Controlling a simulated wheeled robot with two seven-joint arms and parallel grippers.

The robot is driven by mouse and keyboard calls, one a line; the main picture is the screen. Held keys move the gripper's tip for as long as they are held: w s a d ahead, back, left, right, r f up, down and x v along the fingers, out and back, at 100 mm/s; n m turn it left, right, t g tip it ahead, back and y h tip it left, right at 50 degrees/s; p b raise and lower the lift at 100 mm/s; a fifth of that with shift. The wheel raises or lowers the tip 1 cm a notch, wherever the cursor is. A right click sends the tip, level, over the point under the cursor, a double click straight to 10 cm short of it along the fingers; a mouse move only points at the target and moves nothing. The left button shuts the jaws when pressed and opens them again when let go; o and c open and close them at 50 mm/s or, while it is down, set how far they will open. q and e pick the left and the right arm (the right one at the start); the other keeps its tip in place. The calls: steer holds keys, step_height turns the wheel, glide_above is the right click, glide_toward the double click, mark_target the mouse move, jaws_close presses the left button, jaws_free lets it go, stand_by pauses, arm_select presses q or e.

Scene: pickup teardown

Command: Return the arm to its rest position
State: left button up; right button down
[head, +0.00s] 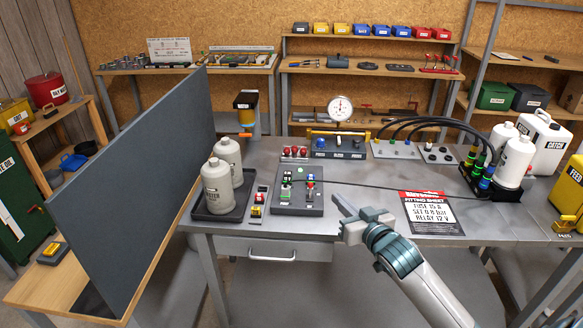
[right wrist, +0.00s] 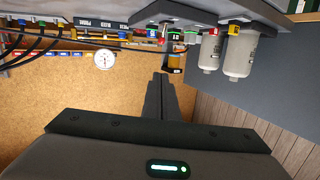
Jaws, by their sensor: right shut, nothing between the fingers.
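My right arm (head: 425,285) comes in from the lower right in the head view. Its gripper (head: 343,204) is over the front edge of the grey workbench (head: 350,178), right of the drawer. In the right wrist view the gripper's dark fingers (right wrist: 160,92) are together with nothing between them. That view appears upside down, with the bench along the top. My left gripper does not show in either view.
A grey board (head: 273,198) with small coloured parts stands left of the gripper. A fitting sheet (head: 432,213) lies to its right. Two bottles stand in a tray (head: 212,214) beside a tall dark panel (head: 130,190). A pressure gauge (head: 340,107) stands behind.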

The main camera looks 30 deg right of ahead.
steer(key=s+a+f+g, duration=0.3)
steer(key=s+a+f, duration=0.3)
steer(key=f, duration=0.4)
steer(key=s+a+f+n+g, duration=0.1)
steer(key=s+a+f+g, duration=0.3)
steer(key=s, duration=0.6)
steer(key=s+a+f+n+g+y, duration=0.1)
steer(key=s+a+f+g, duration=0.3)
steer(key=s, duration=0.5)
steer(key=s+a+f+n+g, duration=0.2)
steer(key=s+a+f, duration=0.4)
steer(key=s, duration=0.4)
step_height(320, 180, down, 29)
steer(key=g+b, duration=0.1)
steer(key=b, duration=0.1)
steer(key=s+d+f+g+b, duration=0.1)
steer(key=s+d+f, duration=0.2)
steer(key=s+f, duration=1.6)
steer(key=shift+f, duration=0.25)
steer(key=shift+s, duration=0.1)
